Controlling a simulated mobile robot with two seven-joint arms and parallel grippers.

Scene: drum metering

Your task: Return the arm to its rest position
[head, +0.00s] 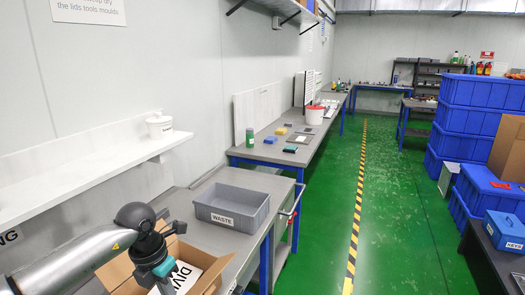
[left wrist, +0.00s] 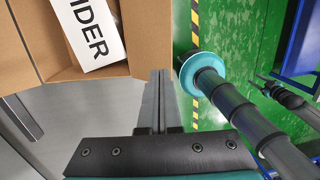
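My left arm (head: 75,262) comes in from the lower left of the head view, and its dark wrist is over the open cardboard box (head: 215,271). Its gripper is hidden in that view. In the left wrist view my left gripper (left wrist: 161,75) has its two fingers together, with nothing seen between them. The fingertips are beside the box's lower right edge. A dark pronged shape (left wrist: 276,92) at the right of the left wrist view looks like my right gripper, but its finger state is unclear.
A white divider card (left wrist: 90,32) lies in the box. The grey waste bin (head: 232,207) stands on the near bench, behind the box. A white wall shelf (head: 80,170) is at the left. Blue crates (head: 480,92) are stacked at the right. The green floor (head: 395,200) is clear.

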